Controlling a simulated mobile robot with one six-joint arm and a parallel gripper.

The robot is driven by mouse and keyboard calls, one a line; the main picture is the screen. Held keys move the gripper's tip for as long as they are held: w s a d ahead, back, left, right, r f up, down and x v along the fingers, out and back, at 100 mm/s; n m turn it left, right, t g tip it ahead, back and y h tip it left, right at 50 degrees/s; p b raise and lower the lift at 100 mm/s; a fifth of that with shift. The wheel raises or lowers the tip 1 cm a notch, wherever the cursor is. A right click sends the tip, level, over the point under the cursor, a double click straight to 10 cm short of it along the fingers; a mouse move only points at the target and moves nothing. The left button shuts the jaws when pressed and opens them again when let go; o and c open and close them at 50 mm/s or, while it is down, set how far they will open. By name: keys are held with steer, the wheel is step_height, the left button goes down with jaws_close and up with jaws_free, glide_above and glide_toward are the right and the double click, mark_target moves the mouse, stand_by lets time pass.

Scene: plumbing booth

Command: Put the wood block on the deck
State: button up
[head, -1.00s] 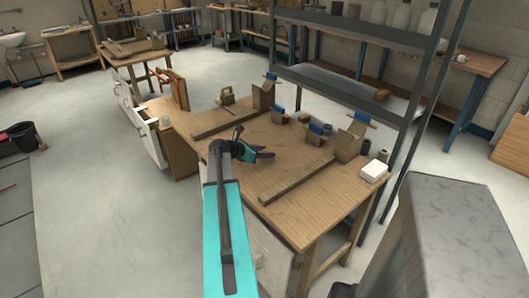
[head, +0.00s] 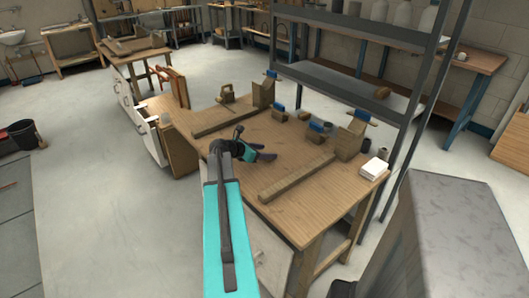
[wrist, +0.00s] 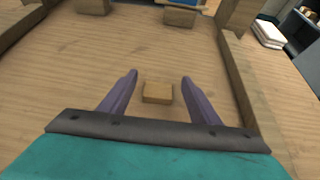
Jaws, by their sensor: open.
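A small wood block (wrist: 157,93) lies on the wooden tabletop (wrist: 95,60) in the wrist view. It sits in the gap between the fingertips of my gripper (wrist: 159,76), with clear space on both sides. The two purple fingers are open and hold nothing. In the head view my gripper (head: 268,151) is low over the middle of the workbench (head: 300,215); the block cannot be made out there. I cannot tell which surface is the deck.
Wooden bars (head: 297,178) lie along both sides of the bench. Wooden posts and blue-topped pieces (head: 352,137) stand at its far side. A white stack (head: 374,168) sits at the right corner. A grey shelf rack (head: 345,86) stands behind, with a brown block (head: 382,93) on it.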

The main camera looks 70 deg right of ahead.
steer(key=shift+r, duration=0.5)
steer(key=shift+w+a+r, duration=0.1)
steer(key=shift+a+r, duration=0.1)
steer(key=shift+a, duration=0.05)
steer(key=b+v, duration=0.1)
steer(key=v, duration=1)
steer(key=shift+a, duration=0.15)
steer(key=shift+o, duration=0.5)
steer(key=shift+w+r, duration=0.1)
